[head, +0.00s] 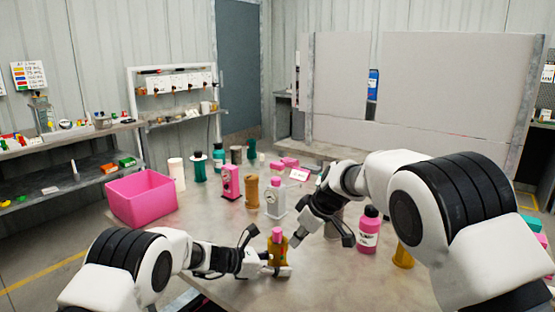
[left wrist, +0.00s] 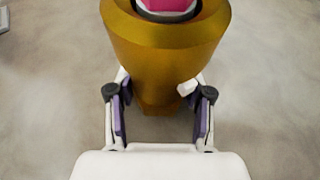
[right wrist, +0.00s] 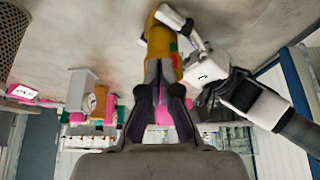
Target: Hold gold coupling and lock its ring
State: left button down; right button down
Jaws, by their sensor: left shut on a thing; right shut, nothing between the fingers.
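The gold coupling (head: 276,252) stands upright at the table's near side, with a pink top (head: 277,233). My left gripper (head: 277,270) is shut on its lower part. In the left wrist view the gold body (left wrist: 165,38) flares above my left fingers (left wrist: 161,112), and its pink top is cut off by the frame edge. My right gripper (head: 294,241) is shut and empty, tilted down just right of the coupling's top. In the right wrist view its fingertips (right wrist: 163,72) overlap the gold body (right wrist: 159,38); contact cannot be told. The ring's position is unclear.
A pink bin (head: 141,199) stands at the table's left. A pink unit (head: 230,182), a grey unit (head: 275,198) and a brown cylinder (head: 251,191) stand behind the coupling. A pink bottle (head: 368,232) and a yellow part (head: 403,256) stand right. Bare table lies left of the coupling.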

notch_tip(320, 180, up, 4)
jog(key=shift+r, duration=0.25)
pick_arm(q)
jog(key=shift+c, duration=1.9)
grip_release()
jog(key=shift+a, duration=0.1)
